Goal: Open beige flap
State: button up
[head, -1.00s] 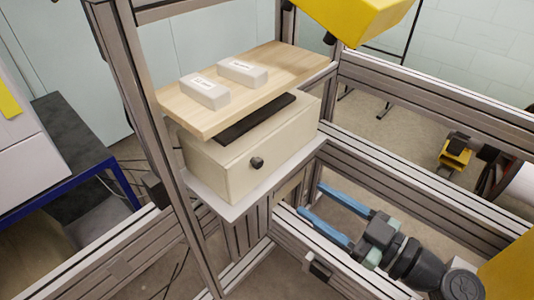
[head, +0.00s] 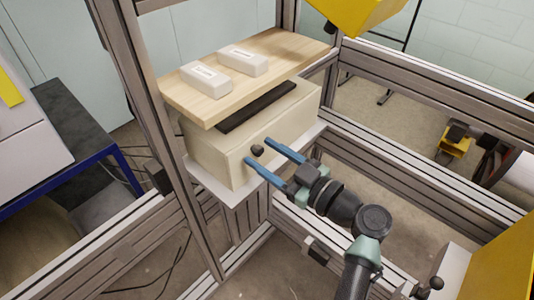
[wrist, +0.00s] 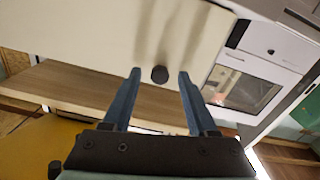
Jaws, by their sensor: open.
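The beige flap (head: 230,160) is the front face of a beige box under a wooden shelf, and it looks shut. A small dark round knob (head: 257,150) sticks out of its face. My gripper (head: 259,152) is open, with its two blue fingers pointing at the flap and the knob between or just ahead of their tips. In the wrist view the flap (wrist: 110,35) fills the top, and the knob (wrist: 159,74) lies between the fingertips (wrist: 159,72). No contact with the knob can be made out.
A wooden shelf (head: 290,50) with two white blocks (head: 207,80) sits above the box. The box stands on a white plate (head: 232,197). Grey metal frame bars (head: 450,130) surround it. A yellow object (head: 365,12) hangs at the top.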

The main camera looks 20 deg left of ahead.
grip_shut()
dwell(1.4)
